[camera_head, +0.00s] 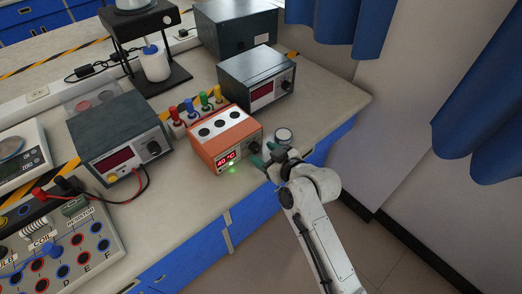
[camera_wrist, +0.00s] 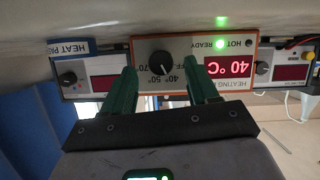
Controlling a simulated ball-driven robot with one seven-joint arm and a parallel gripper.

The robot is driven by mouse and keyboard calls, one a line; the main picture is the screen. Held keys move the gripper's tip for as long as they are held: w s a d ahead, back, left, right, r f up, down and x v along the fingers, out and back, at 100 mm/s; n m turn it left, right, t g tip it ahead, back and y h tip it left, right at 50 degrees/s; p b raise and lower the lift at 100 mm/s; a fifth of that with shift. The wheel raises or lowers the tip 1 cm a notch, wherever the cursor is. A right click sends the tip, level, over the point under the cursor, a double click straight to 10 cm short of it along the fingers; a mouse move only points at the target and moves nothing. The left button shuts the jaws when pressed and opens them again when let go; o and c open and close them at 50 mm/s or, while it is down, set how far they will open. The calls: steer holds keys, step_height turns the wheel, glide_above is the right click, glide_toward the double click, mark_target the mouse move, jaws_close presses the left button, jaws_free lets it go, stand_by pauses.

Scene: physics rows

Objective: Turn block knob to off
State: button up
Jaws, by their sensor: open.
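The orange heating block (camera_head: 224,130) stands near the bench's front edge in the head view, with round wells on top. Its front panel also shows upside down in the wrist view (camera_wrist: 145,45). Its red display (camera_wrist: 228,68) reads 40 °C, and a green light (camera_wrist: 220,44) glows at "HOT READY". The black block knob (camera_wrist: 161,64) has its white mark towards the 40° and 50° labels. My gripper (camera_wrist: 161,78) is open, its two green fingers on either side of the knob in the wrist view; contact cannot be told. In the head view my gripper (camera_head: 264,157) is in front of the panel's right part.
Dark instrument boxes stand at left (camera_head: 120,125) and behind (camera_head: 257,68). Several coloured-top bottles (camera_head: 204,100) stand behind the block. Floor (camera_head: 372,250) is free at lower right.

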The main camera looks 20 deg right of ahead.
steer(key=shift+x, duration=1.2)
steer(key=shift+s, duration=0.1)
steer(key=c, duration=1)
